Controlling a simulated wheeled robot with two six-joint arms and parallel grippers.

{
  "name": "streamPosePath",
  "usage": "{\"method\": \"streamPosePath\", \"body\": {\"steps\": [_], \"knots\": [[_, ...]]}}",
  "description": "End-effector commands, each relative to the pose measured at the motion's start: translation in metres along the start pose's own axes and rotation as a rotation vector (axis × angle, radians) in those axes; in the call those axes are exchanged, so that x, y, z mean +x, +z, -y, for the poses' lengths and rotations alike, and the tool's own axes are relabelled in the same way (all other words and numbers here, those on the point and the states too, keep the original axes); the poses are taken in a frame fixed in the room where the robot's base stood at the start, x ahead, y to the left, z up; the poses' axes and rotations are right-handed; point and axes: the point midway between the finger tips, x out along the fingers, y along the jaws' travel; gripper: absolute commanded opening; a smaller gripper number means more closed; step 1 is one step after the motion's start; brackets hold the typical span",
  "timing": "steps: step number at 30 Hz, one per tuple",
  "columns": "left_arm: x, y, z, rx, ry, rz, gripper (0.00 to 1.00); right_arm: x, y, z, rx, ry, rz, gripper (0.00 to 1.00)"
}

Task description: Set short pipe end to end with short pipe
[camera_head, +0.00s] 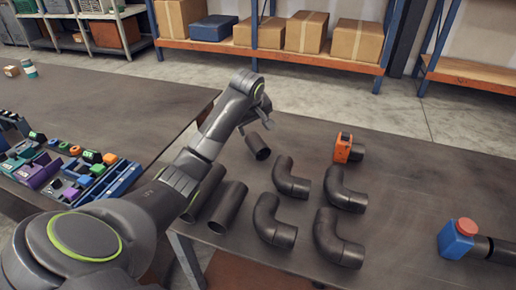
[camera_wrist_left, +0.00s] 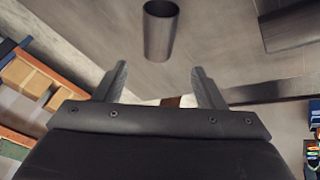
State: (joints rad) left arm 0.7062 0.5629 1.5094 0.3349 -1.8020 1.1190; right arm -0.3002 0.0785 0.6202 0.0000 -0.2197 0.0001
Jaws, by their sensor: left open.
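A dark pipe end (camera_head: 490,248) also projects from a blue block with a red top (camera_head: 457,238). My right gripper is not in view.
Several black elbow pipes (camera_head: 291,178) lie mid-table. Two longer pipes (camera_head: 229,207) lie beside my left arm, which partly covers one. A second table (camera_head: 110,98) at left holds a blue tray (camera_head: 120,182) of small coloured parts. The table's far right is clear.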

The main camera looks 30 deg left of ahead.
Motion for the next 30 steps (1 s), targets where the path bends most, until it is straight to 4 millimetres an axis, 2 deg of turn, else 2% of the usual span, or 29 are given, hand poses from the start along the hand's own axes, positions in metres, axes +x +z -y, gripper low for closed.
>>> {"method": "streamPosePath", "body": {"steps": [6, 15, 30], "knots": [[0.042, 0.001, 0.001, -0.001, -0.005, 0.005, 0.64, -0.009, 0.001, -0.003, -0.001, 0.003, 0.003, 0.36], [0.09, 0.001, 0.0, 0.0, -0.003, 0.002, 0.64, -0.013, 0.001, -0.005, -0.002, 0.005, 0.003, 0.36], [0.122, 0.002, -0.002, 0.0, -0.002, 0.003, 0.64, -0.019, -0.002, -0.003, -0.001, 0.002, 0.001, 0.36]]}}
